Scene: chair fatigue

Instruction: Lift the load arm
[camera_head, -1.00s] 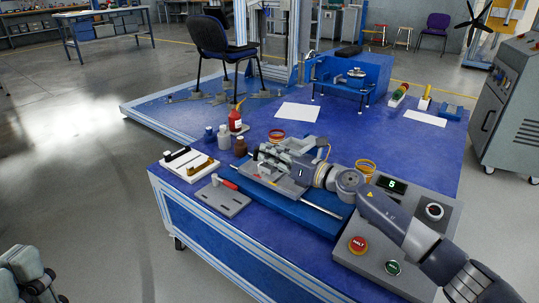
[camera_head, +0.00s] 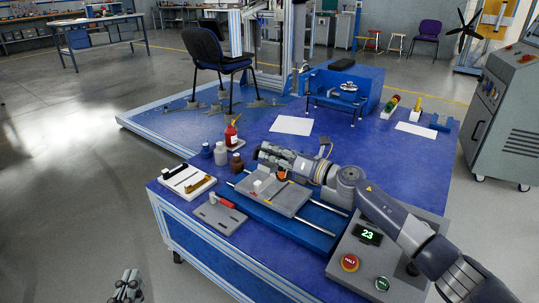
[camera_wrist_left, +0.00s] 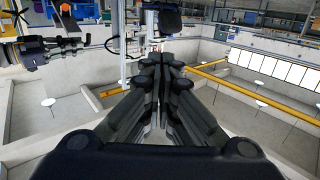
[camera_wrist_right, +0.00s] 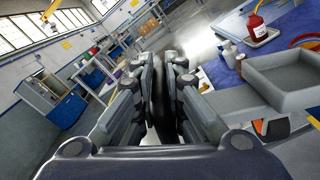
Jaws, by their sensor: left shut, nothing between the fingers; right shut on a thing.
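My right gripper (camera_head: 264,152) is shut, above the back edge of a grey carriage plate (camera_head: 274,191) on two rails. In the right wrist view its fingers (camera_wrist_right: 165,68) are close together around something dark that I cannot identify. No part is clearly recognisable as the load arm. My left gripper (camera_head: 128,284) is off the bench at the bottom left. In the left wrist view its fingers (camera_wrist_left: 158,62) are shut and empty.
A control panel (camera_head: 342,271) shows 23 and has HALT and green buttons; my right arm hides part of it. Several bottles (camera_head: 221,154), a white tray (camera_head: 181,177) and a grey plate (camera_head: 220,215) lie left of the rails. The floor around my left gripper is clear.

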